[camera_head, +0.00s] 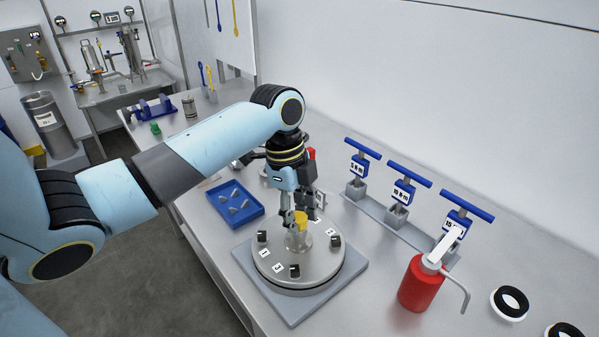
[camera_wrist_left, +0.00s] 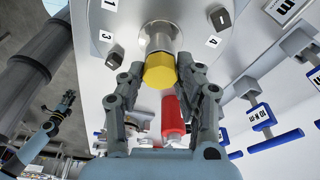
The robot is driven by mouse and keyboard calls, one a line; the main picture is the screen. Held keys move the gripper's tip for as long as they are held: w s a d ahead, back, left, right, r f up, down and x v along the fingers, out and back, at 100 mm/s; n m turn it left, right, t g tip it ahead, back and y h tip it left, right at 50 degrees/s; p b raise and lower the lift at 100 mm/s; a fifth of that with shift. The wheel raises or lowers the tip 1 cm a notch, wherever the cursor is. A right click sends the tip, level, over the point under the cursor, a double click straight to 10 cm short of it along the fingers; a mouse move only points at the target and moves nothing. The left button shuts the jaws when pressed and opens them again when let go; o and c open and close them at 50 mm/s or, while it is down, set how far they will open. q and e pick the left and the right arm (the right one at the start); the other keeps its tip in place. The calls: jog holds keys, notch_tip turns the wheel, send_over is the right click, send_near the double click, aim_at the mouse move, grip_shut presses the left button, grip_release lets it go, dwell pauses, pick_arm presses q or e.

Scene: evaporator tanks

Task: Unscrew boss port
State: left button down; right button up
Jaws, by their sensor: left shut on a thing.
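The boss port is a short steel neck with a yellow hexagonal cap (camera_head: 300,217), standing upright on a round steel lid (camera_head: 325,265). The lid has black clamps and number tags around it. My left gripper (camera_head: 296,212) comes down from above and is shut on the yellow cap. In the left wrist view the cap (camera_wrist_left: 160,71) sits at the fingertips, with the neck (camera_wrist_left: 160,35) beyond it. My left gripper's fingers (camera_wrist_left: 160,88) lie either side of it there. My right gripper (camera_wrist_left: 66,102) seems to show small at the left of that view; its opening is unclear.
The lid rests on a grey square plate (camera_head: 352,275). A blue tray (camera_head: 258,211) with small parts lies left of it. Blue-handled torque tools (camera_head: 405,190) stand in a rack to the right, with a red bottle (camera_head: 420,287) and black-and-white rings (camera_head: 510,303) nearer.

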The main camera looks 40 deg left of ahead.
pick_arm(q)
jog(key=n, duration=0.4)
jog(key=shift+t, duration=0.4)
jog(key=shift+n, duration=0.4)
jog(key=n, duration=0.3)
jog(key=shift+y, duration=0.4)
jog(key=shift+n+t, duration=0.3)
jog(key=shift+n, duration=0.7)
jog(key=n+y, duration=0.1)
jog(key=n, duration=0.4)
jog(key=shift+r, duration=0.15)
